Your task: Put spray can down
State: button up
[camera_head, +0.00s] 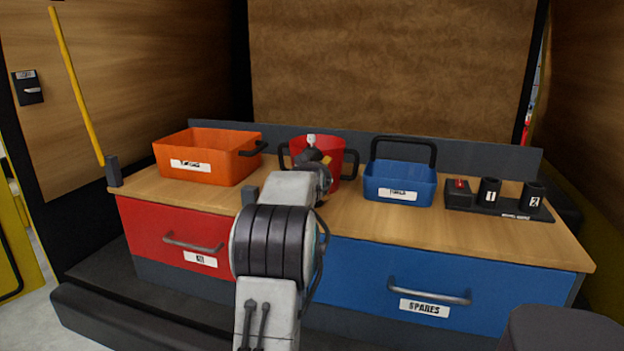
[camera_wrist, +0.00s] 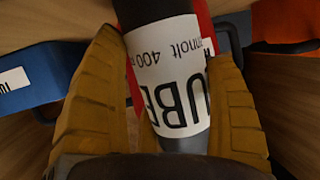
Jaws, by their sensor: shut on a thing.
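My gripper (camera_head: 319,160) is in front of the red container at the middle of the counter in the head view. In the wrist view its two yellow ribbed fingers (camera_wrist: 166,60) are shut on a spray can (camera_wrist: 170,85) with a white label reading "UBE" and "400 m". The can has a dark part at one end and a grey band at the other. In the head view a small pale tip (camera_head: 311,139) shows above my gripper, perhaps the can's top; the rest is hidden. I cannot tell whether the can touches anything below.
The red container (camera_head: 332,176) has dark handles. An orange bin (camera_head: 222,168) stands left and a blue bin (camera_head: 419,187) right of it. Farther right is a black tray (camera_head: 521,211) with two numbered cups and a red-topped block. Bare wood (camera_head: 345,217) lies in front.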

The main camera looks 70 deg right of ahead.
jog(key=shift+c, duration=1)
jog(key=shift+r, duration=0.1)
